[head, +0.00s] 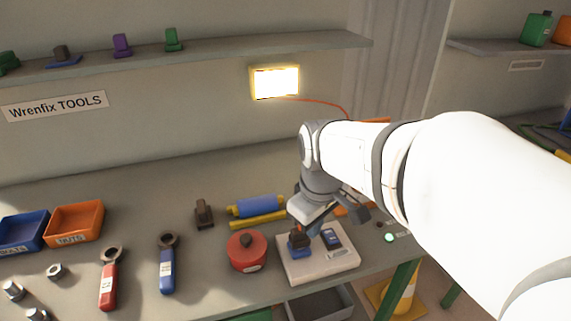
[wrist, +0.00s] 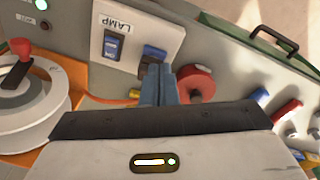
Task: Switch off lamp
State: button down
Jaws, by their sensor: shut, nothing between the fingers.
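The lamp (head: 275,82) on the back wall is lit, and an orange cable runs from its right. A pale switch box (head: 341,265) lies on the bench; in the wrist view the box (wrist: 170,35) carries a LAMP label. Beside that label is a blue rocker switch (wrist: 113,45), also visible in the head view (head: 331,239). A second blue switch with a dark top (head: 299,244) sits beside it. My gripper (wrist: 158,70) is shut and empty, its tips over or near this second switch; contact cannot be told. The arm partly hides the area in the head view.
A red round pot (head: 248,252) stands left of the box, with a blue wrench (head: 167,265) and a red wrench (head: 109,280) further left. A green light (head: 389,238) is on the right. A white round device with a red lever (wrist: 18,65) is near my gripper.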

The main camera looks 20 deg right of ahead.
aim_at(334, 238)
jog(key=w+d+r+n+g+p, duration=0.1)
jog(key=w+d+n+g+p, duration=0.2)
jog(key=w+d+n, duration=0.6)
jog(key=w+n, duration=0.1)
jog(key=n, duration=0.3)
jog(key=shift+d, duration=0.2)
jog(key=shift+f, duration=0.1)
jog(key=f, duration=0.4)
jog(key=s+f+p, duration=0.1)
jog(key=f, duration=0.4)
jog(key=s+f, duration=0.1)
jog(key=f, duration=0.3)
jog(key=shift+f, duration=0.3)
